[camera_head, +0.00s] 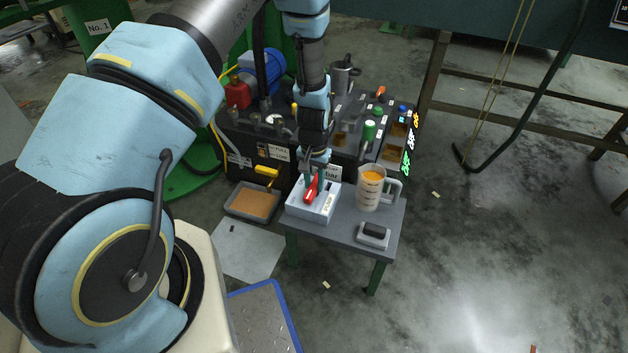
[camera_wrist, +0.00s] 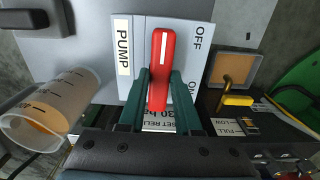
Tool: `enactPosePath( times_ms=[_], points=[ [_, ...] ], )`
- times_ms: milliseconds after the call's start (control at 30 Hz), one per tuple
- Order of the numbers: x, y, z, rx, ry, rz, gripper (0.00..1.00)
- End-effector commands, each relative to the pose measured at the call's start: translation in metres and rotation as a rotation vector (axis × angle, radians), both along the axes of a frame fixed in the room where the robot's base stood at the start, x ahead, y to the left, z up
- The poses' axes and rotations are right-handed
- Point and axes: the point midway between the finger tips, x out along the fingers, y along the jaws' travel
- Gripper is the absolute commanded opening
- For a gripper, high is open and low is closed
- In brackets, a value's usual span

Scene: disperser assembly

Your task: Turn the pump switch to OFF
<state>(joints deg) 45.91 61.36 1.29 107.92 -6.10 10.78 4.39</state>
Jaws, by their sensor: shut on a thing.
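The pump switch is a pale grey box (camera_head: 322,208) on a small grey table, with a red handle (camera_head: 311,191). In the wrist view the box (camera_wrist: 128,88) carries the label PUMP on the left, OFF at upper right and ON at lower right. The red handle (camera_wrist: 162,55) stands nearly upright in that view, between the labels, leaning slightly. My gripper (camera_wrist: 159,78) has its two dark green fingers on either side of the handle, shut on it. In the head view my gripper (camera_head: 312,178) comes down from above. The handle's pivot is hidden.
A measuring jug (camera_head: 370,189) with orange liquid stands right of the box. A small grey device with a dark top (camera_head: 374,233) sits at the table's front right. A tray (camera_head: 252,203) of orange material lies left. The machine panel (camera_head: 272,160) stands close behind.

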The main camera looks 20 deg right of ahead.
Motion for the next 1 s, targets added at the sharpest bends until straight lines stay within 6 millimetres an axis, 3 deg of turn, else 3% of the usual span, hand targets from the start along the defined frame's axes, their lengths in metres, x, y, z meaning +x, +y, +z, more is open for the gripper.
enactPosePath(
  times_ms=[567, 600, 833, 1000],
  points=[
    [0.0003, 0.0004, 0.0, 0.0, 0.0, 0.031, 0.0],
    [0.0003, 0.0005, 0.0, 0.0, 0.0, 0.031, 0.37],
    [0.0001, 0.0002, 0.0, 0.0, 0.0, 0.029, 0.62],
    [0.0, 0.0001, 0.0, 0.0, 0.0, 0.028, 0.62]
  ],
)
